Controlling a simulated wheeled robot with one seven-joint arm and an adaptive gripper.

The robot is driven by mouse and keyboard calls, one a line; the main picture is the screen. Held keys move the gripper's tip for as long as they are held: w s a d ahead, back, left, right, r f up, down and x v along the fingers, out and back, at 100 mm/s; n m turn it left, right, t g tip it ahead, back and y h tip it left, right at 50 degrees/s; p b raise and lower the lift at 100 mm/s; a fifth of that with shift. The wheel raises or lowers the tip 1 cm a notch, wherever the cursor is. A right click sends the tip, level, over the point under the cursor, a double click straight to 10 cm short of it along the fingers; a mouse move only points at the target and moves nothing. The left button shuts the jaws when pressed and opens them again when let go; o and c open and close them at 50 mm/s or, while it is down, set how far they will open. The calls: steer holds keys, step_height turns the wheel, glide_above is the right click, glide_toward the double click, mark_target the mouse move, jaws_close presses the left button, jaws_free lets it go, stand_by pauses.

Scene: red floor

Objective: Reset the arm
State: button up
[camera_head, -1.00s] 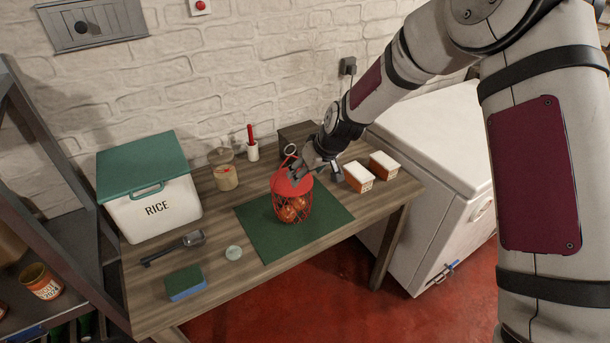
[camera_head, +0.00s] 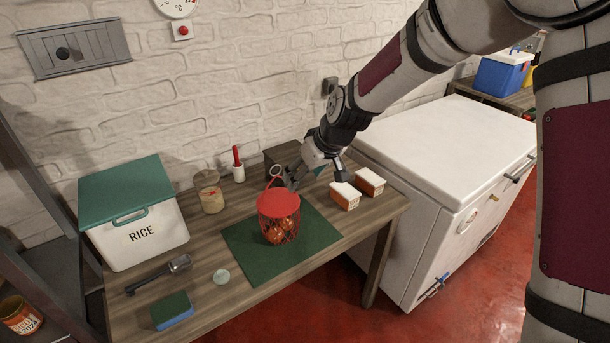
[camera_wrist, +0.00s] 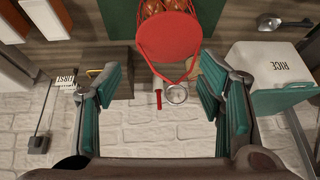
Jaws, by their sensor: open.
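My gripper (camera_head: 289,181) is above the wooden table, just behind and above a red wire basket (camera_head: 278,206) with a solid red lid and a ring on top. Its jaws are open and empty. In the wrist view the spread teal-padded fingers of my gripper (camera_wrist: 165,97) stand either side of the basket's ring, with the red lid (camera_wrist: 168,36) beyond the tips. Round orange-red items (camera_head: 276,233) show inside the basket. The basket stands upright on a dark green mat (camera_head: 243,262).
A white rice bin (camera_head: 150,235) with green lid stands left. Two white-and-orange boxes (camera_head: 345,195) sit right. A white chest freezer (camera_head: 400,220) stands beside the table.

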steer(key=s+d+r+m+h, duration=0.2)
steer(key=s+d+r, duration=0.6)
steer(key=s, duration=0.4)
steer(key=s+d+r+m+h, duration=0.2)
steer(key=s+d+r, duration=0.5)
steer(key=s+r, duration=0.35)
steer(key=s+d+m+t, duration=0.1)
steer(key=s+d+m, duration=0.1)
steer(key=s, duration=0.9)
steer(key=shift+d+f+m, duration=0.4)
steer(key=shift+d, duration=0.25)
